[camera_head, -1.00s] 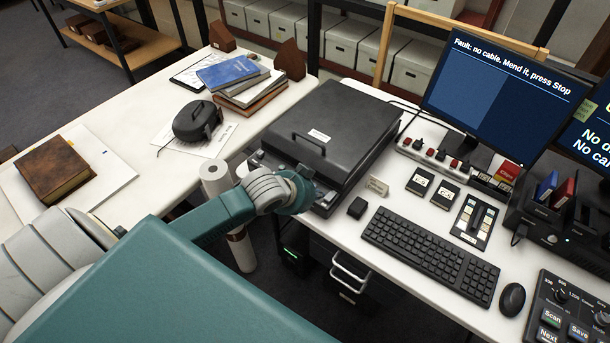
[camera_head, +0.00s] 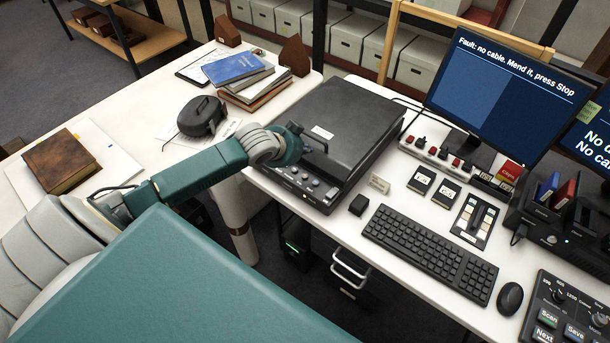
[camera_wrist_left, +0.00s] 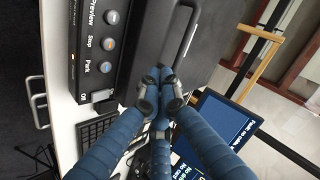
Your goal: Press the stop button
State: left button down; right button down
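The stop button (camera_wrist_left: 108,43) is a round grey button with an orange mark, labelled "Stop", between the Preview and Park buttons on the scanner's front panel. The black scanner (camera_head: 345,125) stands on the white desk with its lid down. In the head view its panel (camera_head: 303,183) is uncovered, but the labels are too small to read. My left gripper (camera_wrist_left: 158,78) has its blue fingers drawn together, tips over the lid beside the handle and to the right of the stop button in the wrist view. In the head view my wrist hides the fingers. My right gripper is out of view.
The lid handle (camera_wrist_left: 181,35) stands up close to my left fingertips. A monitor (camera_head: 505,85) reads "Fault: no cable. Mend it, press Stop". A small black block (camera_head: 358,204) and a keyboard (camera_head: 430,250) lie to the right. Books (camera_head: 250,80) lie on the left table.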

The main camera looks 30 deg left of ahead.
pick_arm(q)
jog(key=b, duration=0.7)
send_over(305, 176)
jog(key=f, duration=0.6)
jog(key=shift+s+d+f, duration=0.1)
jog(key=shift+s+f, duration=0.15)
jog(key=shift+s, duration=0.05)
jog(key=shift+f+b, duration=0.55)
jog(key=shift+f, duration=0.55)
jog(key=shift+f, duration=0.45)
jog(key=shift+f, duration=0.55)
jog(key=shift+r, duration=0.1)
jog(key=shift+r+p, duration=0.85)
jog(key=shift+p, duration=0.2)
